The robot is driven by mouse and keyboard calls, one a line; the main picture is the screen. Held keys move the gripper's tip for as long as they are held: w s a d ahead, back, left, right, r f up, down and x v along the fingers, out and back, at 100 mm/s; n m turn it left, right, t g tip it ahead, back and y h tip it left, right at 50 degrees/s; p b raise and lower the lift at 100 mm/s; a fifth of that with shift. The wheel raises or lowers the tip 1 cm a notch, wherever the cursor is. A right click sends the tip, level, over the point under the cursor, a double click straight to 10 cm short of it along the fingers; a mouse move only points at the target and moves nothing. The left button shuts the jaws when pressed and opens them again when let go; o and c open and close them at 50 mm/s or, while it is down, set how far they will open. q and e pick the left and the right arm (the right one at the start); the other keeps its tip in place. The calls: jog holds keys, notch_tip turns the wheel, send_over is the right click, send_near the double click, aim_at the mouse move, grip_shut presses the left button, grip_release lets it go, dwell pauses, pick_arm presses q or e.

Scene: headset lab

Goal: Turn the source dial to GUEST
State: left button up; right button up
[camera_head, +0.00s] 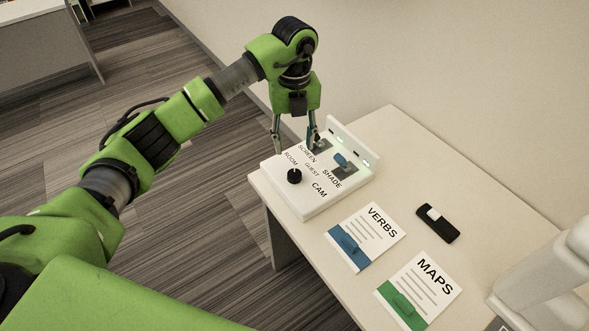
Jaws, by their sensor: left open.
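A white control box (312,208) stands at the table's left end. Its black round dial (294,176) sits on the near left part of the top, with the labels ROOM, GUEST and CAM around it. I cannot tell which label the dial points to. Behind it are a SCREEN switch, partly hidden by a finger, and a blue SHADE switch (341,160). My left gripper (296,146) is open and points down over the box's far left part, near SCREEN and behind the dial. It is apart from the dial. My right gripper is out of view.
A raised strip with green lights (347,139) runs along the box's back edge. VERBS (383,223) and MAPS (436,273) cards and a black device (438,222) lie on the table (470,180). A white object (545,285) stands at the right edge.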

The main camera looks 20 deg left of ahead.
aim_at(295, 173)
pick_arm(q)
notch_tip(295, 173, down, 11)
jog(key=shift+f+p, duration=0.2)
jog(key=shift+p, duration=0.65)
jog(key=c, duration=1.1)
